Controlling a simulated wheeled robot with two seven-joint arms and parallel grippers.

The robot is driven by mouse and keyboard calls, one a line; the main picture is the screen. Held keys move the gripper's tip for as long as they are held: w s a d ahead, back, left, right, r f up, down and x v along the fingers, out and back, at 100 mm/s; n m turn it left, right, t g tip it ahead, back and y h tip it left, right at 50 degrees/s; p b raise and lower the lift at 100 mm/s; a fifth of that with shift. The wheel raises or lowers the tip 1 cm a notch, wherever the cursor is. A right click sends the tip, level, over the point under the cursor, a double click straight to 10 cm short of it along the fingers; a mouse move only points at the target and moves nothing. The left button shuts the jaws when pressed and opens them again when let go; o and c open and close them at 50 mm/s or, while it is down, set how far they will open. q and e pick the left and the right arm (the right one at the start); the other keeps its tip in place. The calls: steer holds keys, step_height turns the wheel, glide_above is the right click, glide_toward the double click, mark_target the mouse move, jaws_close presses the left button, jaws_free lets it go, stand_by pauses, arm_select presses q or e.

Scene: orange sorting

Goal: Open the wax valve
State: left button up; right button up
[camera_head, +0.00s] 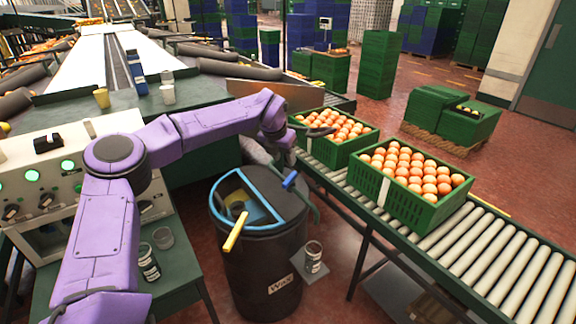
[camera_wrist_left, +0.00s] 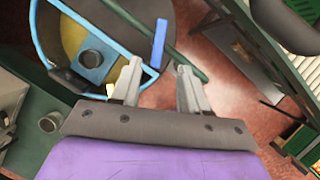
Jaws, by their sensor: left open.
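The black wax drum (camera_head: 262,265), labelled "Wax", has a light blue rim and stands below the arm. A blue lever (camera_head: 290,179) sits on a green pipe at the drum's right edge; it also shows in the wrist view (camera_wrist_left: 159,42). A yellow lever (camera_head: 236,232) sticks out at the drum's front. I cannot tell which lever is the wax valve. My left gripper (camera_wrist_left: 158,72) is open and empty, with the blue lever ahead of its fingertips and apart from them in the wrist view. In the head view its fingers are hard to make out. My right gripper is not in view.
Green crates of oranges (camera_head: 412,190) stand on a roller conveyor (camera_head: 480,245) to the right. A control panel (camera_head: 40,185) with green lights is at left. A jar (camera_head: 313,255) stands on a small plate beside the drum. Cups stand on the green bench.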

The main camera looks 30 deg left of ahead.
mark_target(290, 177)
arm_select(q)
steer(key=p+x, duration=0.1)
steer(key=x, duration=0.9)
steer(key=shift+f, duration=0.2)
jaws_close()
